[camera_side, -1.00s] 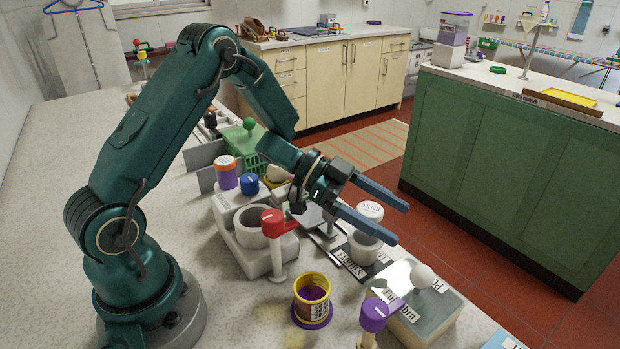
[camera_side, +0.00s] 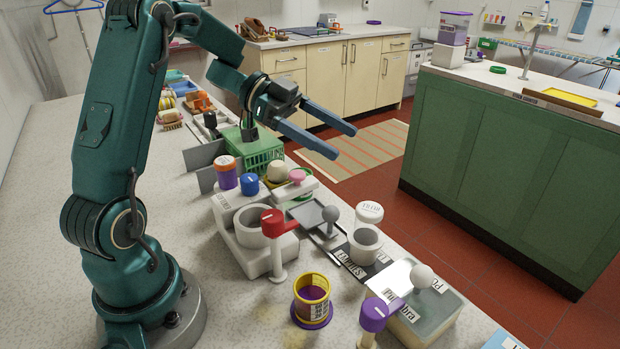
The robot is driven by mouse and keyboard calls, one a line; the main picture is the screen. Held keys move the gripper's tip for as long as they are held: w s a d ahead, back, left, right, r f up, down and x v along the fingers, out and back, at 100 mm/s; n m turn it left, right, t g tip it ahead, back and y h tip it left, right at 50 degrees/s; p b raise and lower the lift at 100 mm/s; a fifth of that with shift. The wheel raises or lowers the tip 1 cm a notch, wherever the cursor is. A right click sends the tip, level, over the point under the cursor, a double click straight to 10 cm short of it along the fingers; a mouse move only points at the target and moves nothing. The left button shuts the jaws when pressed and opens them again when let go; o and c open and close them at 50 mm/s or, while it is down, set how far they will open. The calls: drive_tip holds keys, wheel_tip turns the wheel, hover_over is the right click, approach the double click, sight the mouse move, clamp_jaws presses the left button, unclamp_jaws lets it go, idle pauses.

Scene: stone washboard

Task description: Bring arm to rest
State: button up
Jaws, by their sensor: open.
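My gripper (camera_side: 335,142) is open and empty. Its two long blue-grey fingers are spread apart and point to the right, in the air above the worktop (camera_side: 235,300) and its objects. My arm stands raised at the left, with the forearm reaching back and to the right. The gripper touches nothing that I can see. Behind its fingers is the striped mat on the floor (camera_side: 375,155).
Below the gripper are a green basket (camera_side: 258,152), purple and blue capped jars (camera_side: 249,184), a red-handled tap-like piece (camera_side: 275,240) and a grey-knobbed plate (camera_side: 328,220). A yellow-purple cup (camera_side: 311,300) stands in front. The worktop's left part is clear.

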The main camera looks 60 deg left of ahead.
drive_tip(key=w+d+r+m+t, duration=0.2)
drive_tip(key=d+r+t, duration=0.1)
drive_tip(key=d+r, duration=0.65)
drive_tip(key=a+r+n+t+y, duration=0.4)
drive_tip(key=r+n+t+y, duration=0.4)
drive_tip(key=r+t, duration=0.15)
drive_tip(key=s+f+n+g+y, duration=0.4)
drive_tip(key=s+f+n+g, duration=0.2)
drive_tip(key=s+f+g, duration=0.7)
drive_tip(key=s+f, duration=0.5)
drive_tip(key=f, duration=0.3)
drive_tip(key=shift+s+a+f+g, duration=0.3)
drive_tip(key=shift+s+f+g, duration=0.05)
drive_tip(key=shift+f, duration=0.05)
